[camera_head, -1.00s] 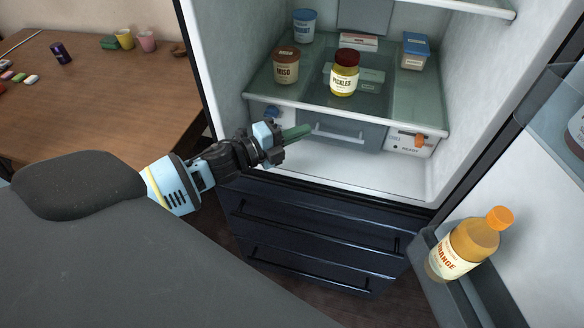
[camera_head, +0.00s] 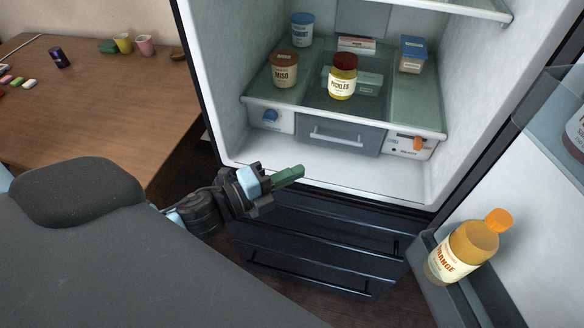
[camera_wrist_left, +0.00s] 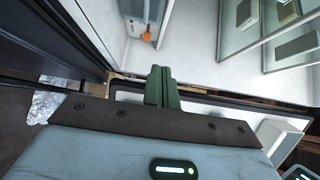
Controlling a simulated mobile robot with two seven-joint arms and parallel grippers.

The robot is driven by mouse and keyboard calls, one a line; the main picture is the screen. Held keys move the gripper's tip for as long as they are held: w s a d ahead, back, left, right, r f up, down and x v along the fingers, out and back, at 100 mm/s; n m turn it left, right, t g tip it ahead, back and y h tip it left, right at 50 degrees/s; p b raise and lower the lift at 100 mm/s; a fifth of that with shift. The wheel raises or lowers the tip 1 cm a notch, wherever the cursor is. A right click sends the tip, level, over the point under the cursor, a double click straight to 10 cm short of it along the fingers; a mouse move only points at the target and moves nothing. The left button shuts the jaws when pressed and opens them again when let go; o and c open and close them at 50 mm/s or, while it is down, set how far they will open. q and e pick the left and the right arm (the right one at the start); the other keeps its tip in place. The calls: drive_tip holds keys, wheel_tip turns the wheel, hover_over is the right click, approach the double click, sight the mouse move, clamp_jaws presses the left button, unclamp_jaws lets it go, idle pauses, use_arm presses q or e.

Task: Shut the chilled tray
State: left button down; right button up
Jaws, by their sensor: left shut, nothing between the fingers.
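The chilled tray (camera_head: 358,139) is the grey drawer with a pale bar handle under the fridge's glass shelf. Its front looks about level with the panels on either side, with no clear gap showing. My left gripper (camera_head: 290,175) has its green fingers together and empty, in front of and below the tray, near the fridge floor's front edge and apart from the tray. The closed fingers (camera_wrist_left: 162,86) also show in the left wrist view. My right gripper is not in view.
A blue knob (camera_head: 270,117) and an orange slider (camera_head: 418,144) flank the tray. Jars and tubs stand on the glass shelf (camera_head: 305,91) above. The open fridge door with an orange bottle (camera_head: 466,248) is at right. Dark closed drawers (camera_head: 320,235) lie below.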

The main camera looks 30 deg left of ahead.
sight(301, 127)
use_arm(q)
drive_tip(key=w+a+f+m+t+y+p, duration=0.1)
drive_tip(key=f+m+y, duration=0.4)
drive_tip(key=y, duration=0.8)
drive_tip(key=a+m+p, duration=0.1)
drive_tip(key=a+m, duration=0.1)
drive_tip(key=m, duration=0.1)
drive_tip(key=shift+w+a+m+t+y, duration=0.25)
drive_tip(key=shift+w+m+t+y, duration=0.05)
drive_tip(key=shift+m+y, duration=0.1)
drive_tip(key=x, duration=1.2)
drive_tip(key=shift+w+a+f+p, duration=0.1)
drive_tip(key=shift+w+f+p, duration=0.05)
drive_tip(key=shift+w+p, duration=0.2)
drive_tip(key=shift+w+a, duration=0.2)
drive_tip(key=shift+w, duration=0.45)
